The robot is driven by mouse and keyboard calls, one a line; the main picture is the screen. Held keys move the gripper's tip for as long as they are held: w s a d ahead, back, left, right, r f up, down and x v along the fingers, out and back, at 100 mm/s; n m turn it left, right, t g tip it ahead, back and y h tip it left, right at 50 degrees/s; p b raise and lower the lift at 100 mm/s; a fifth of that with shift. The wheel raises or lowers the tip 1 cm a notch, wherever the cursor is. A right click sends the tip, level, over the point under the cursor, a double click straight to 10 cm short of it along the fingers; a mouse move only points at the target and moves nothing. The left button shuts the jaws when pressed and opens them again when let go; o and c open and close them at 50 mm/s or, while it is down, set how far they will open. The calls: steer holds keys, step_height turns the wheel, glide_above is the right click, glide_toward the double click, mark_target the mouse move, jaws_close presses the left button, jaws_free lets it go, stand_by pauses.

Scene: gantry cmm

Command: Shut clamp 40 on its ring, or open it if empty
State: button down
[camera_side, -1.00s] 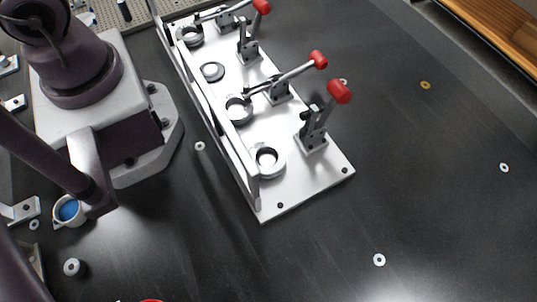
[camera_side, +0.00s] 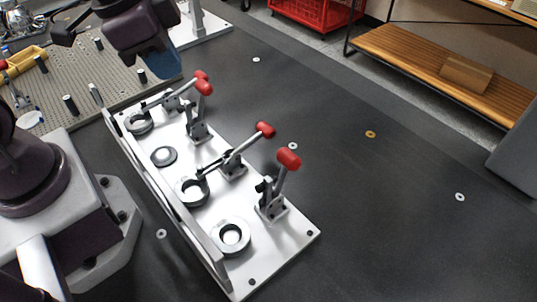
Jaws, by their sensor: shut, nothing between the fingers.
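A white fixture plate (camera_side: 290,246) carries a row of toggle clamps with red handles; no number is readable, so I cannot tell which is clamp 40. The nearest clamp (camera_side: 270,203) stands open, handle up, beside a thick grey ring (camera_side: 231,237). The second clamp (camera_side: 232,165) has its arm lowered over a ring (camera_side: 192,192). The third clamp (camera_side: 198,128) stands open beside a low round seat (camera_side: 163,156) with no tall ring on it. The farthest clamp (camera_side: 172,101) reaches over a ring (camera_side: 139,122).
A pegboard (camera_side: 85,85) with dark pegs lies at the far left. A white rail runs along the plate's left edge. Loose washers (camera_side: 370,134) lie on the dark table, mostly clear at right. A wooden bench (camera_side: 440,75) and red crate (camera_side: 318,12) stand beyond.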

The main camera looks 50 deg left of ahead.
steer(key=w+d+f+m+h, duration=0.2)
steer(key=d+m, duration=0.4)
steer(key=m, duration=0.6)
glide_toward(285, 161)
step_height(285, 161, down, 5)
steer(key=d, duration=0.1)
steer(key=shift+w+d+f+h, duration=0.25)
steer(key=shift+w+f+h, duration=0.25)
steer(key=shift+w+f, duration=0.2)
steer(key=shift+w, duration=0.2)
